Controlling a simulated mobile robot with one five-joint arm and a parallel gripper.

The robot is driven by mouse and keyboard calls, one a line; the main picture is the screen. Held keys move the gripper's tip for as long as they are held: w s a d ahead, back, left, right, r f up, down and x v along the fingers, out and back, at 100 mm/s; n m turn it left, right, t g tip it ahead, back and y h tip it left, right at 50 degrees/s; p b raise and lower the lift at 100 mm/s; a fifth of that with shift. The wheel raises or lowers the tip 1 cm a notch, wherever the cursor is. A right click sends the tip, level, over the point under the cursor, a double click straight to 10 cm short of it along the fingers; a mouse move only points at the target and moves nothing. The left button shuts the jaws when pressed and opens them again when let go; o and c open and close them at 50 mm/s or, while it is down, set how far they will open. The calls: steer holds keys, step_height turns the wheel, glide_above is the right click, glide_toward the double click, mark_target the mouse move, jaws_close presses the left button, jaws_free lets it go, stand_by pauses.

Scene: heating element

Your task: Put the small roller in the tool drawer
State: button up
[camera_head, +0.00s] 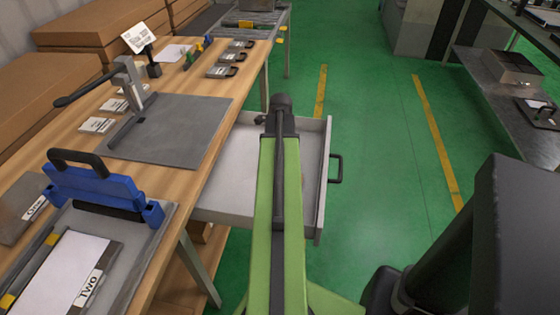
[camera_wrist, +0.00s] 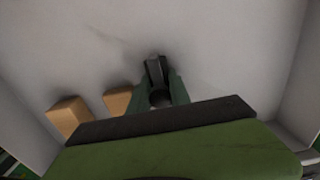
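The tool drawer (camera_head: 232,205) is pulled out from the bench and open, with a dark handle on its right side. My arm reaches over it in the head view. In the wrist view, my gripper (camera_wrist: 156,66) is over the pale drawer floor (camera_wrist: 225,60). Its dark fingertips look close together, with nothing clear between them. Two tan blocks, one at left (camera_wrist: 68,115) and one nearer the gripper (camera_wrist: 117,99), lie in the drawer, partly hidden by my wrist. I cannot make out the small roller for sure in either view.
The wooden bench (camera_head: 215,100) holds a grey plate with a lever (camera_head: 180,130), a blue tool with a black handle (camera_head: 100,187), and labelled plates. Cardboard boxes (camera_head: 60,80) stand behind. Green floor is clear right of the drawer; a shelf (camera_head: 510,95) stands further right.

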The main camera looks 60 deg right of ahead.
steer(key=o, duration=0.4)
steer(key=shift+o, duration=0.2)
steer(key=shift+r, duration=0.1)
step_height(320, 180, up, 12)
steer(key=p, duration=1.2)
steer(key=shift+r+p, duration=0.2)
steer(key=shift+p, duration=0.15)
steer(key=shift+f, duration=0.1)
